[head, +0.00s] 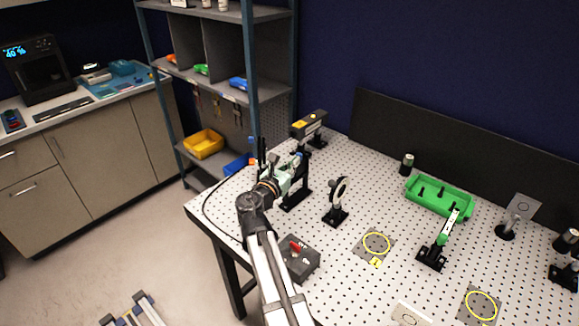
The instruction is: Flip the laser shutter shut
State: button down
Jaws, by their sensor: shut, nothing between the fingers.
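The laser (308,124) is a dark box with a yellow label, on a post at the back left of the perforated table. In front of it stands a black upright mount (297,193) on a foot, which looks like the shutter. Its upper part is largely hidden by my gripper, so I cannot tell how its flap stands. My gripper (299,158) is shut and empty, close beside the top of this mount. I cannot tell whether they touch.
A round optic (338,198) stands right of the mount. A dark box with a red lever (296,247) sits beside my arm. A green tray (441,196) and a tilted green-and-white piece (446,229) stand farther right. Shelves (225,90) rise behind the table's left edge.

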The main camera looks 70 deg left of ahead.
jog(key=shift+r, duration=0.1)
jog(key=b+v, duration=0.3)
jog(key=v, duration=1.1)
